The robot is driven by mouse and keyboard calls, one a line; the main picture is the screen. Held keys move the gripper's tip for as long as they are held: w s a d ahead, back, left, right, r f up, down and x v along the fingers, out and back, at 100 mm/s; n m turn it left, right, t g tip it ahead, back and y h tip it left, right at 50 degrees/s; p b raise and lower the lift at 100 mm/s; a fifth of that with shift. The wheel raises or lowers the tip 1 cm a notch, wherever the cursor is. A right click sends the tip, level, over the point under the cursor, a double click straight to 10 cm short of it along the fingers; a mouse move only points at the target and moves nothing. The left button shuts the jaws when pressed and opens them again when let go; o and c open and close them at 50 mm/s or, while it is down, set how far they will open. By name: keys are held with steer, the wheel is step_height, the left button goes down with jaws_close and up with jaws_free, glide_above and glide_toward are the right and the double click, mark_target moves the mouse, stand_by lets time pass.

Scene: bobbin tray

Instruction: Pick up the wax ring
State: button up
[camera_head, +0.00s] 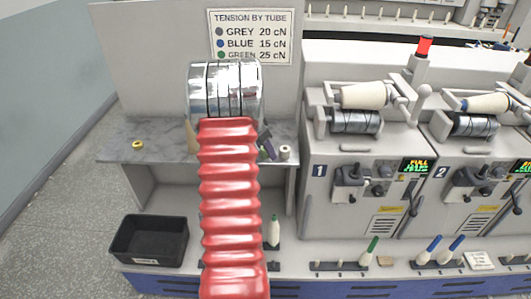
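A small yellow ring (137,144), which looks like the wax ring, lies flat on the left part of the grey shelf (120,128). My arm, with red bellows and chrome bands, rises through the middle of the view, to the right of the ring. My gripper's fingers do not show, so I cannot see whether they are open or shut. Nothing touches the yellow ring in this view.
A beige cone (191,138) is partly hidden by my arm. A small white spool (285,152) and a dark purplish item (267,148) are right of it. A black bin (149,241) stands below left. Machines (345,175) with bobbins fill the right. Shelf around the ring is clear.

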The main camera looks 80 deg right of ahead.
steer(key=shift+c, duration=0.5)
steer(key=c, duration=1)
